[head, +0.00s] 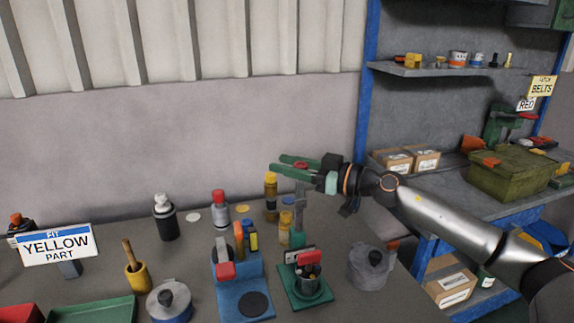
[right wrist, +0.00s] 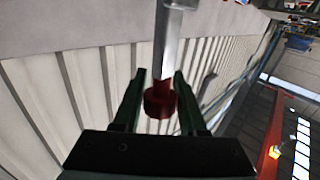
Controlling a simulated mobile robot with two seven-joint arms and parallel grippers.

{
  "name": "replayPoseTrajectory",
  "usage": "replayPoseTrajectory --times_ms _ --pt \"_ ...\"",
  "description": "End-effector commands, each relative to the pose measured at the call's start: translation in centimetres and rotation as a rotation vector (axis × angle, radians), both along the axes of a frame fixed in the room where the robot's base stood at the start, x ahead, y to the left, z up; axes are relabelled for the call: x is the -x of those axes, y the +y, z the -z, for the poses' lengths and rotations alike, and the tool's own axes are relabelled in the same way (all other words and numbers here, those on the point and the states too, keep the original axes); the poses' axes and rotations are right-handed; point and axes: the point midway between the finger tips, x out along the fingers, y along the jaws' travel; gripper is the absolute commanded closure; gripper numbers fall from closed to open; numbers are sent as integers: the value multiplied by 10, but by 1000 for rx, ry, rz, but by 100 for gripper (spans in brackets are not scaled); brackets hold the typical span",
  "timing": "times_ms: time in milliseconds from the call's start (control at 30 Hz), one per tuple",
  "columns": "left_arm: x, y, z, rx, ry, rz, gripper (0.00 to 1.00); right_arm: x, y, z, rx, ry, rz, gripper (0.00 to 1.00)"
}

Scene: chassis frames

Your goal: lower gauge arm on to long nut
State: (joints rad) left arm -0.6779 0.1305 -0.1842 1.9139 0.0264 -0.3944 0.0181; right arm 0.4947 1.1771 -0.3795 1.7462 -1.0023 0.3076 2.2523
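My right gripper (head: 278,163) is above the bench, its green fingers pointing left and apart. A grey upright gauge arm (head: 299,205) with a red end (head: 301,165) rises from the green-based gauge (head: 292,299). In the right wrist view, the red end (right wrist: 160,101) lies between my open fingers (right wrist: 159,76); I cannot tell whether either touches it. A dark metal cylinder (head: 309,288) stands on the green base; I cannot tell whether it is the long nut. My left gripper is not in view.
A blue-based fixture (head: 240,303) with a red-tipped part stands left of the green one. Several bottles (head: 220,210) stand behind. A shelf unit (head: 367,70) with a blue post is at the right.

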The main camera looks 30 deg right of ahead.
Motion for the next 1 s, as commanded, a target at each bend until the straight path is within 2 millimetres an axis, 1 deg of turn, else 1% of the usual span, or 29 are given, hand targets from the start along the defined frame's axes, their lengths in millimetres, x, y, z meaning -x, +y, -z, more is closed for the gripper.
replayPoseTrajectory --times_ms 33,67,333,1000 --pt "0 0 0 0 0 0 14 0 0 0 0 0 0 65" --pt "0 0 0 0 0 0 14 0 0 0 0 0 0 69" --pt "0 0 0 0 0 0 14 0 0 0 0 0 0 99" --pt "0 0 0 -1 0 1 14 0 0 0 -1 1 0 100"
